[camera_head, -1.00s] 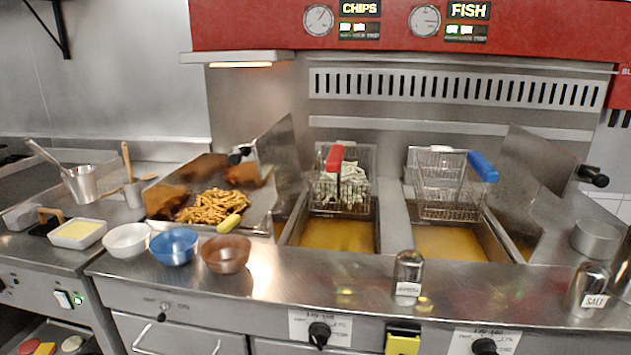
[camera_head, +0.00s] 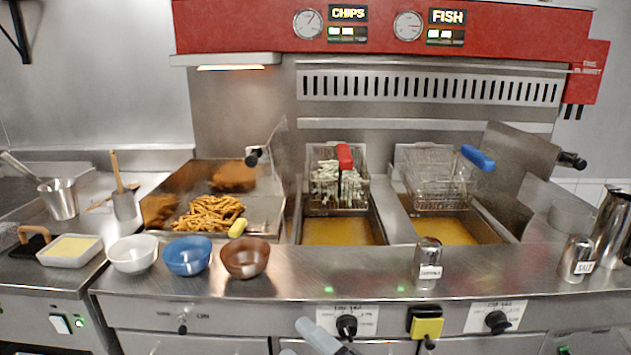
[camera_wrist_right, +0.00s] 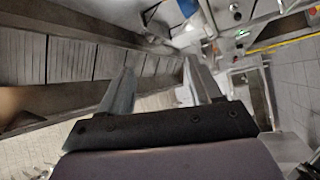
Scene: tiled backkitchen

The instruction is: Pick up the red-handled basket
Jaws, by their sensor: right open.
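The red-handled basket (camera_head: 322,189) hangs at the back of the left fryer vat, above the golden oil. It is wire mesh and holds pale uncooked chips (camera_head: 335,182). Its red handle (camera_head: 345,157) stands up at the top. My right gripper (camera_wrist_right: 160,82) is open and empty in the right wrist view. In the head view, a grey part of my own arm or gripper shows at the bottom centre, in front of the counter and well short of the basket. I do not see my left gripper.
A blue-handled basket (camera_head: 436,187) hangs over the right vat. Cooked chips (camera_head: 210,213) lie in the tray to the left. White, blue (camera_head: 187,255) and brown bowls line the front counter. A shaker (camera_head: 428,262) stands before the vats; a salt shaker (camera_head: 577,258) is at right.

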